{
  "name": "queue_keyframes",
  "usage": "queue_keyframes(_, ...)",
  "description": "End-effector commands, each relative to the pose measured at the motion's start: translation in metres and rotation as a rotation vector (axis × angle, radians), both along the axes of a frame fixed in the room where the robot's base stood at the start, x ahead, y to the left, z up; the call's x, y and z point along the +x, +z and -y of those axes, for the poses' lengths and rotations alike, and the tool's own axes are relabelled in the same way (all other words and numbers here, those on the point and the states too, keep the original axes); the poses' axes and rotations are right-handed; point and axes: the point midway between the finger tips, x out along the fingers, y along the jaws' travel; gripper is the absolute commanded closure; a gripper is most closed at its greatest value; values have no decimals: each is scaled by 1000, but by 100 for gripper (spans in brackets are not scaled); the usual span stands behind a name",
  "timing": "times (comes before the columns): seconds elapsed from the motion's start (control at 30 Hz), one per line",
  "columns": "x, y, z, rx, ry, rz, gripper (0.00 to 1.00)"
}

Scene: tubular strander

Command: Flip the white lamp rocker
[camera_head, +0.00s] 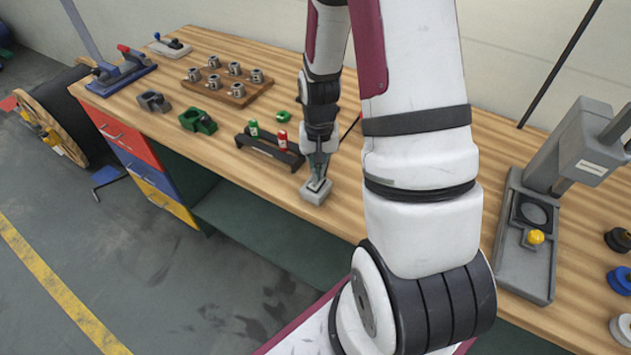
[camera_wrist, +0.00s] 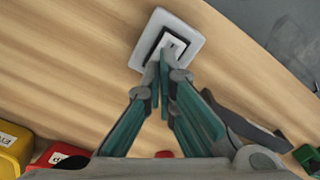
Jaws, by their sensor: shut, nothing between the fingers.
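The lamp switch is a small light-grey box (camera_head: 315,197) near the front edge of the wooden bench in the head view. In the wrist view its square plate (camera_wrist: 190,30) shows at top centre, with a dark frame around a white rocker (camera_wrist: 172,41). My gripper (camera_head: 317,185) points down over the switch, fingers together and empty. In the wrist view the green-grey fingertips (camera_wrist: 166,60) overlap the near side of the rocker and hide part of it. I cannot tell whether they touch it or which way the rocker is tilted.
A black rack (camera_head: 268,150) with a green and a red bottle stands left of my gripper. A wooden tray (camera_head: 228,88) of metal parts lies farther back. A grey press (camera_head: 545,220) stands at right. Yellow (camera_wrist: 12,150) and red bins show in the wrist view.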

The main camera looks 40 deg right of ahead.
Motion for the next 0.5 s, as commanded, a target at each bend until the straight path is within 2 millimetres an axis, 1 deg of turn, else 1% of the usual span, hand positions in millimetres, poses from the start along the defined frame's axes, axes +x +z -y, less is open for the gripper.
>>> queue_keyframes(0.5,0,-7,0,1,0,-1,100)
